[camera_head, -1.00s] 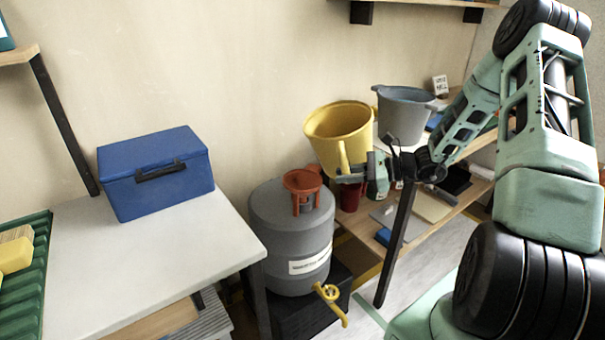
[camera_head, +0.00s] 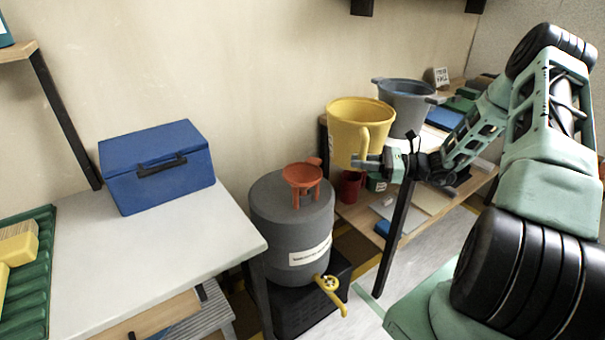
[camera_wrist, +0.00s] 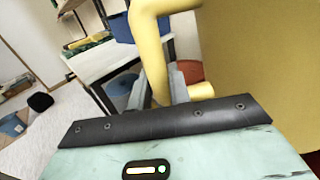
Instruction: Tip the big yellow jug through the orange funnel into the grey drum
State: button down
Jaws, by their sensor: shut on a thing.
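The big yellow jug (camera_head: 352,128) is held upright in the air, to the right of and above the grey drum. My gripper (camera_head: 368,162) is shut on the jug's handle (camera_head: 364,145). In the wrist view the handle (camera_wrist: 150,50) sits between the fingers (camera_wrist: 160,92), and the jug body (camera_wrist: 260,70) fills the right side. The jug and the funnel are apart. What the jug holds is hidden.
A grey bucket (camera_head: 405,105) stands on the shelf unit behind the jug, with a red mug (camera_head: 350,184) on the lower shelf. A white table (camera_head: 160,265) with a blue box (camera_head: 155,168) is left of the drum. A yellow tap (camera_head: 330,284) juts from the drum's front.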

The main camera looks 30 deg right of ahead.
aim_at(364, 148)
notch_tip(364, 148, up, 4)
jog(key=p, duration=0.4)
jog(key=shift+r, duration=0.15)
